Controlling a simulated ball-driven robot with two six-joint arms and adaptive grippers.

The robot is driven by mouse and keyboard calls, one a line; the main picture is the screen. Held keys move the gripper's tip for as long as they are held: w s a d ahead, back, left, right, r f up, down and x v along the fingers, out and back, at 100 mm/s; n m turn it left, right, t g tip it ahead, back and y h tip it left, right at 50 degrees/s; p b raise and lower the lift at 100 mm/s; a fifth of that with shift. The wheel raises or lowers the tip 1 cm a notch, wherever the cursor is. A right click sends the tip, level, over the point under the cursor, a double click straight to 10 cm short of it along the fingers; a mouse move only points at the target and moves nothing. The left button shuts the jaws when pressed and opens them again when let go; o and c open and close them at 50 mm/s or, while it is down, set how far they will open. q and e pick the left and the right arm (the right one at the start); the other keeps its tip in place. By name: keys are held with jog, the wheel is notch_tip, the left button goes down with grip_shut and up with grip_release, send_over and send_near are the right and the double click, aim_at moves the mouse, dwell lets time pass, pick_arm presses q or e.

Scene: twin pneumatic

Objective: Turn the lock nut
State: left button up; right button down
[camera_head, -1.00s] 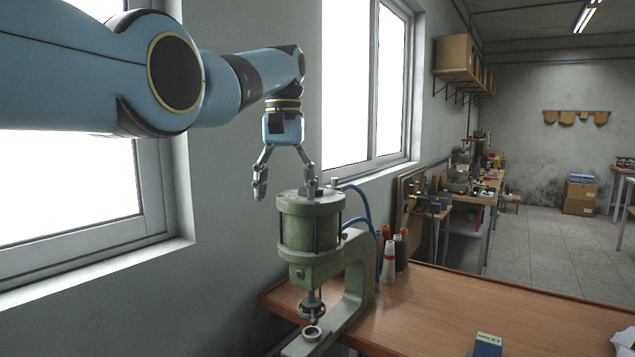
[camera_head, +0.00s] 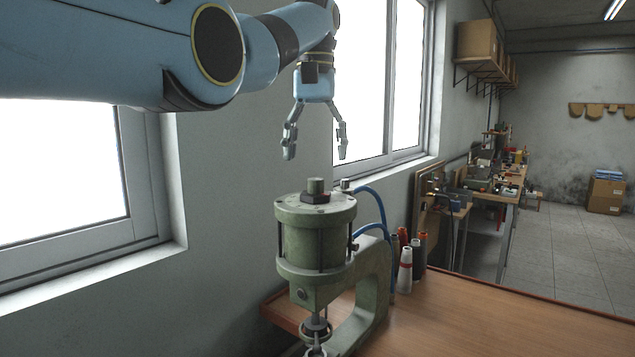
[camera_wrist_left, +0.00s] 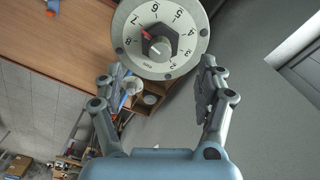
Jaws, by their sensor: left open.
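The lock nut (camera_head: 316,197) is a dark hexagonal nut around a stubby post on top of the green pneumatic press (camera_head: 315,235). In the left wrist view the dark nut (camera_wrist_left: 172,41) sits at the middle of a round pale numbered dial (camera_wrist_left: 126,40), with a red mark on its left side. My left gripper (camera_head: 316,156) is open and empty, pointing down above the press top, apart from the nut. In the left wrist view its fingers (camera_wrist_left: 162,88) are spread below the dial in the picture. My right gripper is not in view.
The press stands on a wooden table (camera_head: 490,315) by the wall and windows. Blue hoses (camera_head: 383,215) run down its right side, and several thread cones (camera_head: 405,268) stand beside it. The table's right part is clear.

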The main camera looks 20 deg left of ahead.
aim_at(316, 184)
pick_arm(q)
notch_tip(316, 184, down, 4)
jog(key=shift+w+r+p, duration=0.15)
jog(key=shift+r+p, duration=0.05)
jog(key=shift+p, duration=0.25)
notch_tip(316, 184, down, 2)
jog(key=shift+w+f+p, duration=0.15)
jog(key=shift+p, duration=0.2)
jog(key=shift+f, duration=0.45)
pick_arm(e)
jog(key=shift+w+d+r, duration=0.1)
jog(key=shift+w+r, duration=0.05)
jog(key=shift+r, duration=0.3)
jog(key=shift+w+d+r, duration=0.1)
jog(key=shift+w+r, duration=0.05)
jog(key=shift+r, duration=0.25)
pick_arm(q)
jog(key=shift+c, duration=0.4)
jog(key=c, duration=1.1)
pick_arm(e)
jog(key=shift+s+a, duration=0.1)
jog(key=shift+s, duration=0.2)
